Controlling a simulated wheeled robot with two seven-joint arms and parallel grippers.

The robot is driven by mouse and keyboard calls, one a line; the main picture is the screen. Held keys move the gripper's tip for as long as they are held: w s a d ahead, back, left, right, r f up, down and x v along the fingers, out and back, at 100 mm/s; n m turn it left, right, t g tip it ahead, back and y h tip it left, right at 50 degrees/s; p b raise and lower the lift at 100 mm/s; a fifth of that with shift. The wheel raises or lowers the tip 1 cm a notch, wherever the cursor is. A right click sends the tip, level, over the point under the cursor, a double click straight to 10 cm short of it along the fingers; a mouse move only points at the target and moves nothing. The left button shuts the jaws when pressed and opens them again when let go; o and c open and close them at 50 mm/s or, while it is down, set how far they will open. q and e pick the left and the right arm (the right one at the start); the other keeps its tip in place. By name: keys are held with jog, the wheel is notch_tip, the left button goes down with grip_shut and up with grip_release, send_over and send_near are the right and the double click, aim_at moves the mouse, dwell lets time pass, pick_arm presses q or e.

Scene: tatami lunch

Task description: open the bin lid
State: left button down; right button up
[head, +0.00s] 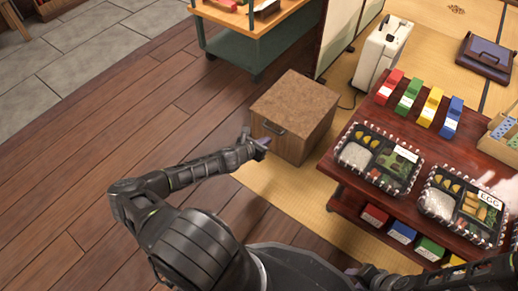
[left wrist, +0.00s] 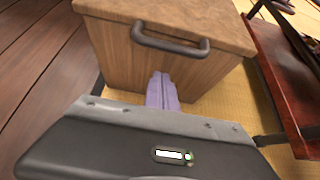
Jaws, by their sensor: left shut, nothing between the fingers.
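The bin (head: 291,145) is a wooden box with a speckled brown lid (head: 296,102), which lies flat and closed on top. A dark bar handle (head: 274,127) is on its front near the lid's edge. In the left wrist view the handle (left wrist: 170,42) crosses the upper part of the bin's front (left wrist: 120,65). My left gripper (head: 264,142) is shut and empty, just in front of the bin and a little below the handle. Its purple-grey fingers (left wrist: 162,90) point at the bin's front; I cannot tell whether they touch it. My right gripper is not visible.
A low dark-red table (head: 343,183) with bento boxes (head: 377,158) and coloured blocks stands right of the bin. A white case (head: 382,50) and a green cart (head: 245,47) are behind it. The wooden floor (head: 130,120) to the left is clear.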

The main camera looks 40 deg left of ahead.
pick_arm(q)
jog(key=shift+w+a+r, duration=0.1)
jog(key=shift+w+r, duration=0.1)
jog(key=shift+r, duration=1.4)
